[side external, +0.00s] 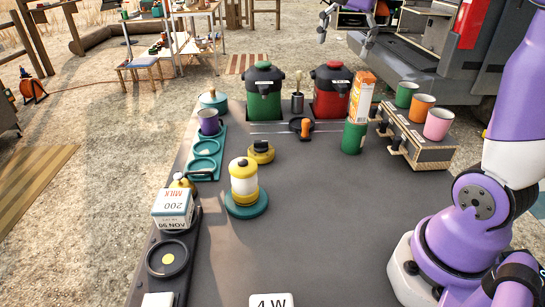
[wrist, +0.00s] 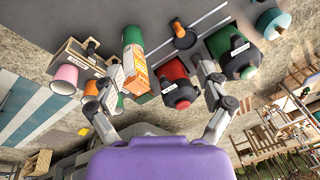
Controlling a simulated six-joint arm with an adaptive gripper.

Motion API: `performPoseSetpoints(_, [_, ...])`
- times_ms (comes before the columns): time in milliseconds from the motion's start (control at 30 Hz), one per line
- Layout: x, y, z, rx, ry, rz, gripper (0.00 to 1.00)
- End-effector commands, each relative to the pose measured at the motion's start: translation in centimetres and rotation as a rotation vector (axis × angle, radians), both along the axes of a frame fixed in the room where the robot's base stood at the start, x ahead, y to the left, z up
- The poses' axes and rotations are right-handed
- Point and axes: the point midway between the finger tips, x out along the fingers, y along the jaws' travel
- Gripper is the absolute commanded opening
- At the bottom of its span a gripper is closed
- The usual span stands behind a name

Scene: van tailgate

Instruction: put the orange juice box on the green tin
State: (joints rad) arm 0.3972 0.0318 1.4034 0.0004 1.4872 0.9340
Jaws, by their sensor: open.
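The orange juice box (side external: 362,93), orange and white, stands upright on top of the green tin (side external: 353,138) in the side view. In the wrist view the box (wrist: 137,72) is nearer the camera, with the green tin (wrist: 132,36) beyond it. My gripper (side external: 345,42) is at the top edge of the side view, above the box. Its two fingers are spread wide in the wrist view (wrist: 150,86), apart from the box and with nothing held. The contact face between box and tin is hidden.
A red dispenser (side external: 332,92) and a green dispenser (side external: 264,93) stand left of the box. A wooden crate (side external: 422,152) with several cups is at right. A yellow lantern (side external: 243,180) and a milk carton (side external: 172,208) stand further left.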

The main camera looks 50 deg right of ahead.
Motion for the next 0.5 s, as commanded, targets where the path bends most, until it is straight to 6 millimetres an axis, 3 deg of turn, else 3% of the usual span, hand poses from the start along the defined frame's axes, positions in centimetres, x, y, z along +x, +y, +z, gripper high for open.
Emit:
performPoseSetpoints(33, [-1.0, 2.4, -0.5, -0.038, -0.024, 0.172, 0.87])
performPoseSetpoints(200, [-4.7, 8.2, -4.3, -0.19, -0.106, 0.728, 0.87])
performPoseSetpoints(333, [-7.2, 10.8, -7.5, -0.296, -0.156, 1.04, 0.87])
performPoseSetpoints(500, [-8.8, 12.2, -10.0, -0.372, -0.188, 1.243, 0.87])
